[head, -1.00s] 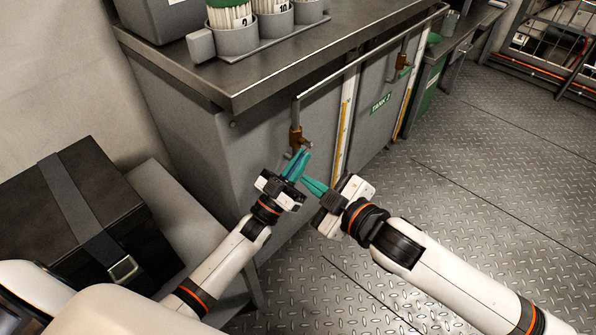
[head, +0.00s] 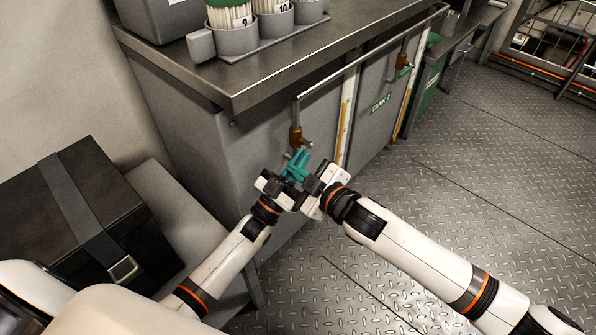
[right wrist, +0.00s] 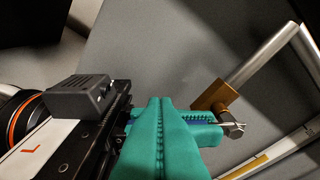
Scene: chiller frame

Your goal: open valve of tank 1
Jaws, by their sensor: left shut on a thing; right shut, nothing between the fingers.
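The near brass valve (head: 296,136) sits at the lower end of a pipe on the grey tank front; no tank 1 label shows on this side. It also shows in the right wrist view (right wrist: 215,95), with a silver nut (right wrist: 235,129) below. My left gripper (head: 298,162) is just below the valve, its teal fingers shut on the blue valve handle (right wrist: 138,122), mostly hidden by the fingers. My right gripper (head: 303,174) is shut and empty, close against the left fingers. Its teal fingers (right wrist: 160,140) overlap the left ones in the wrist view; contact cannot be told.
A green tank 2 label (head: 381,104) and a second brass valve (head: 402,62) are farther right. A yellow-marked gauge strip (head: 344,130) stands right of the near valve. The steel worktop (head: 235,85) overhangs above. A black case (head: 85,215) is left. Floor at right is clear.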

